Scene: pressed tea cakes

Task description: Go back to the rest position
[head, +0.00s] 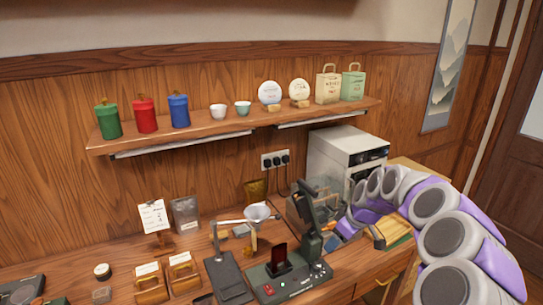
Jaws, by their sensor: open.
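My purple and grey arm comes in from the lower right and curves back over the right part of the wooden counter (130,262). At its far end my gripper (347,228) is small, beside the black press and in front of the white machine. It is open, and I see nothing held in it. The fingertips are hard to make out against the things behind.
A black press (318,225) and a dark scale-like device (228,278) stand on the counter. A white machine (345,150) stands behind my arm. The shelf (200,135) above holds green, red and blue canisters, cups, round cakes and paper bags. Wooden holders (150,284) stand front left.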

